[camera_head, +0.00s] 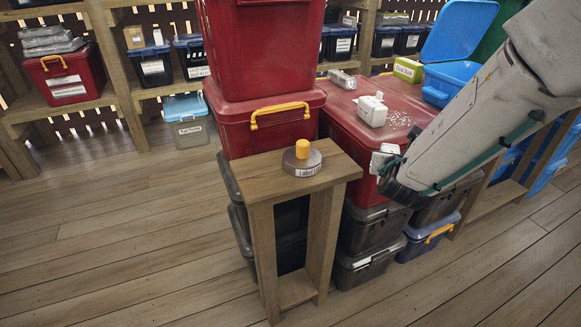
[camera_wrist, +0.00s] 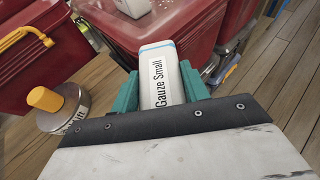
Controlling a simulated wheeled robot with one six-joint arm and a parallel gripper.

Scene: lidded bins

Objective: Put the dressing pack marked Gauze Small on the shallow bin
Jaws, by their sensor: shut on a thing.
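The white dressing pack marked Gauze Small (camera_wrist: 158,72) stands between the teal fingers of my gripper (camera_wrist: 161,92) in the wrist view, its label facing the camera. My gripper is shut on it. In the head view my gripper (camera_head: 387,162) is at the front of a red bin, right of the wooden stand, and the white pack (camera_head: 381,159) shows at its tip. A blue bin with its lid open (camera_head: 453,78) stands at the back right. I cannot tell from the labels which bin is the shallow one.
A wooden stand (camera_head: 262,184) holds a grey disc with an orange knob (camera_head: 302,160). Stacked red bins (camera_head: 265,115) rise behind it. Shelves with labelled bins line the back. The floor at left is clear.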

